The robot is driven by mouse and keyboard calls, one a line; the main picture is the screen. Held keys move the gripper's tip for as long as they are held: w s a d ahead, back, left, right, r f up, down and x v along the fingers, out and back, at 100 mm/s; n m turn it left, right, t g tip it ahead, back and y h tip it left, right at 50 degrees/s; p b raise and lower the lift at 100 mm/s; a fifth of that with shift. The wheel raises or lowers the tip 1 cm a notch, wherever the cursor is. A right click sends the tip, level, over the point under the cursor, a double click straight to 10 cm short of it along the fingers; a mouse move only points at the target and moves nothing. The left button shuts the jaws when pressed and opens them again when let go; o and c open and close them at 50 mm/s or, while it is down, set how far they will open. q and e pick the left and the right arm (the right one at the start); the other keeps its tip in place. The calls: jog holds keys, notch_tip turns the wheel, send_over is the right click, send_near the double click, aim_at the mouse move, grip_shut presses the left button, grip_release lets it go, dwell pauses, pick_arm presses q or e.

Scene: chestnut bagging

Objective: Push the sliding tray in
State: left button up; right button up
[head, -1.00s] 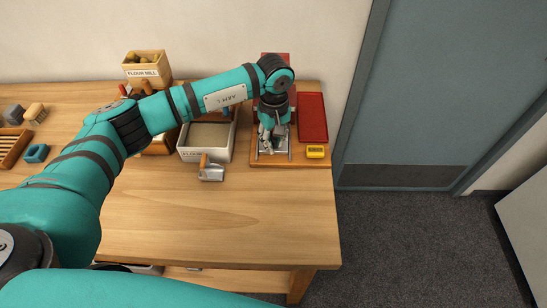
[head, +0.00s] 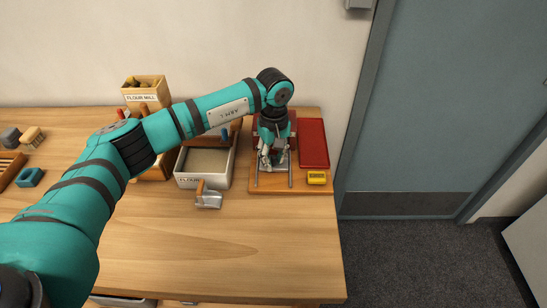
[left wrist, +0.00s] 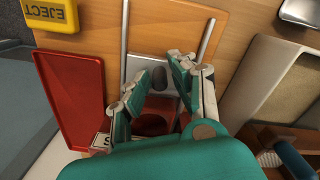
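The sliding tray (head: 280,166) is a grey metal plate between two metal rails on a wooden base board (head: 300,187). It also shows in the left wrist view (left wrist: 140,62), with a dark rounded piece (left wrist: 158,78) on it. My left gripper (head: 266,160) is over the tray and points down. In the left wrist view its two fingers (left wrist: 156,84) are apart, one to each side of the dark piece; whether they touch it I cannot tell. A red part of the device (head: 258,134) behind the tray is mostly hidden by my arm. My right gripper is out of view.
The table front (head: 230,250) is clear.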

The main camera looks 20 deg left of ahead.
pick_arm(q)
notch_tip(320, 180, up, 12)
dwell(0.4)
jog(key=shift+f, duration=0.1)
